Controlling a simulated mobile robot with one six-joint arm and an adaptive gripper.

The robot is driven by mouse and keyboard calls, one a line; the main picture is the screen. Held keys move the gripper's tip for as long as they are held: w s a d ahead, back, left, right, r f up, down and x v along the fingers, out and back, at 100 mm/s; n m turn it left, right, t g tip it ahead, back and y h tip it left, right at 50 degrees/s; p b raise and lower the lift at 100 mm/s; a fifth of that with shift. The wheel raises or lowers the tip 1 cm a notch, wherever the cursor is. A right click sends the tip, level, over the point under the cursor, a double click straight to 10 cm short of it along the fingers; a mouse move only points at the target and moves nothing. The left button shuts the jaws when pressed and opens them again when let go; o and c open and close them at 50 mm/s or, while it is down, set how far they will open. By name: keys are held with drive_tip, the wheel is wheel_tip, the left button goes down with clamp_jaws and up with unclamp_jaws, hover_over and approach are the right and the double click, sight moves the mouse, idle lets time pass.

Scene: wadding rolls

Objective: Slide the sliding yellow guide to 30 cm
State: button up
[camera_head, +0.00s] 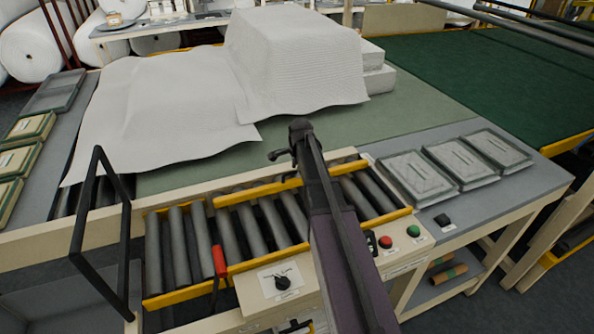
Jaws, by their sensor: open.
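A yellow guide bar (256,192) lies across the far side of the dark rollers, left of my arm. A second yellow bar (268,258) runs along the near side of the rollers. I cannot tell for certain which bar slides, and no 30 cm mark is readable. My arm hides part of the rollers and both bars.
A red-handled lever (220,262) stands at the near bar. A panel with a black knob (282,282) is in front; red (385,242) and green (413,231) buttons are right. A black frame (100,235) rises left. White wadding (170,110) covers the table behind.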

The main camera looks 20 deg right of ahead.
drive_tip(key=shift+c, duration=0.2)
clamp_jaws()
drive_tip(key=w, duration=0.5)
drive_tip(key=shift+o, duration=0.2)
unclamp_jaws()
